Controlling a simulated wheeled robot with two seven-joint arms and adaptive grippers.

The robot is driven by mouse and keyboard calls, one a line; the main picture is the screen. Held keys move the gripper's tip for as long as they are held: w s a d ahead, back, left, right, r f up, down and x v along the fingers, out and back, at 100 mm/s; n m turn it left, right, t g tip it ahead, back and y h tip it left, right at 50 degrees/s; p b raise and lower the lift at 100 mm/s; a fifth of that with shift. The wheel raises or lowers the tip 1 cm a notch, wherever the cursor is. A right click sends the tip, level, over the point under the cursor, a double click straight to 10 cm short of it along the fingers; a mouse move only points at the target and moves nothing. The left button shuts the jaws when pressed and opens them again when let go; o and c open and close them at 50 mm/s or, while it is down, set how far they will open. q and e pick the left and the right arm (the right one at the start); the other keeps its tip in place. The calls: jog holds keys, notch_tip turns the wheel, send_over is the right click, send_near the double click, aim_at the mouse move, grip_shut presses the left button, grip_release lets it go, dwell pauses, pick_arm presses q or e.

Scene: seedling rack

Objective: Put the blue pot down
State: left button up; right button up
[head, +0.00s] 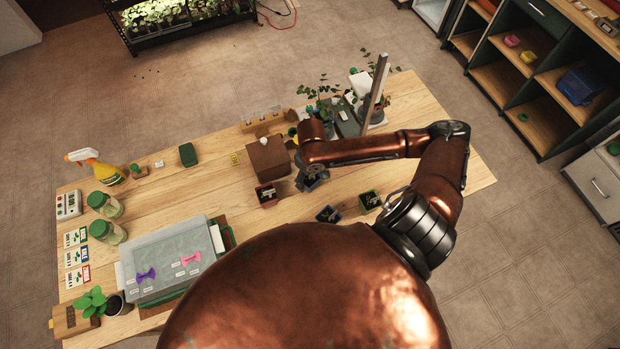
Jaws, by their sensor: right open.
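The blue pot (328,214), small, square and dark navy, stands on the wooden table close to my body, with something dark inside it. My right gripper (309,184) is above the table, up and left of the blue pot and apart from it in the picture. It is open, seen small and from above, and I see nothing between its fingers. My left gripper is not in view.
A green pot (370,201) stands right of the blue pot, and a reddish pot (267,195) stands left of it. A brown box (268,158) is beside my gripper. A lidded grey tray (172,262) lies at left. Table space is clear between tray and box.

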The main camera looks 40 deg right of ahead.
aim_at(311, 180)
notch_tip(311, 180, up, 12)
jog(key=p, duration=0.1)
jog(key=shift+f, duration=0.25)
